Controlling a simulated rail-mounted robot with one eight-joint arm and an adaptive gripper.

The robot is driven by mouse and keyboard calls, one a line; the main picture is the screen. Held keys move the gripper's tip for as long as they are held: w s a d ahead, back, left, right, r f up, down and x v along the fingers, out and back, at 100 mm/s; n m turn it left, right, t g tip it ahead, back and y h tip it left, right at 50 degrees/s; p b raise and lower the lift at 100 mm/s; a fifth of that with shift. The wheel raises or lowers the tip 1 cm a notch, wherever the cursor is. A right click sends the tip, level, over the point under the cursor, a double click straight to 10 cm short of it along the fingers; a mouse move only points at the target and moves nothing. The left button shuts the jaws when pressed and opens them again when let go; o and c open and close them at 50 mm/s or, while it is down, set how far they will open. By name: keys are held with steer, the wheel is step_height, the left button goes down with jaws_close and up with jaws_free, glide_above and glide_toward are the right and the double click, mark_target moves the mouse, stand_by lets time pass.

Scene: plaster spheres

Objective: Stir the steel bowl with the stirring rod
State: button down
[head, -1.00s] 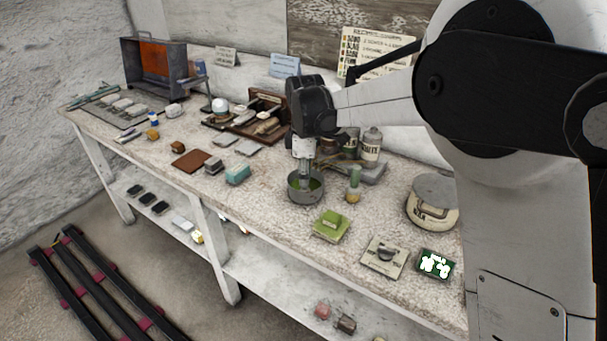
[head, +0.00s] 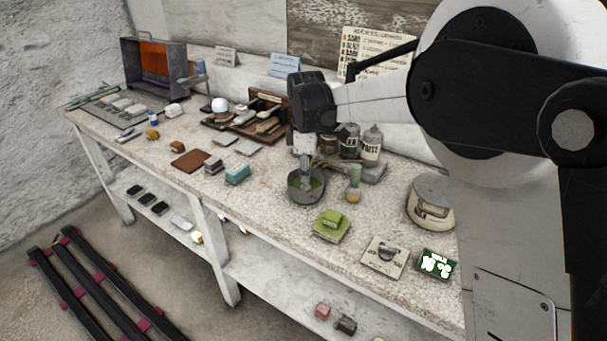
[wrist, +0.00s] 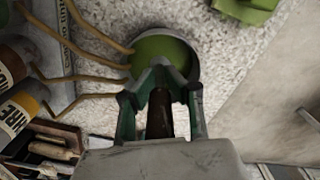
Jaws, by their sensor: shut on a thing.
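The steel bowl (head: 305,199) is a dark grey round bowl with green contents, standing on the bench. My gripper (head: 306,182) points down over it, with its tips at the bowl's mouth. In the wrist view, the bowl (wrist: 195,58) lies just beyond the fingertips, its green inside showing. My gripper (wrist: 163,75) is shut on a dark brown piece, seemingly the stirring rod (wrist: 158,118), between its fingers. The rod's lower end is hidden, so I cannot tell whether it touches the contents.
A small green-topped bottle (head: 354,184) stands just right of the bowl. A green block on a pad (head: 331,225) lies in front. Labelled bottles (head: 371,145) stand behind, and a round lidded tub (head: 431,204) is at right. A teal block (head: 237,174) lies to the left.

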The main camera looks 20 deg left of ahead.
steer(key=shift+r, duration=0.1)
steer(key=shift+r+p, duration=1.5)
steer(key=shift+r, duration=1.2)
steer(key=shift+r+p, duration=1.35)
steer(key=shift+r, duration=1.2)
steer(key=shift+f, duration=0.1)
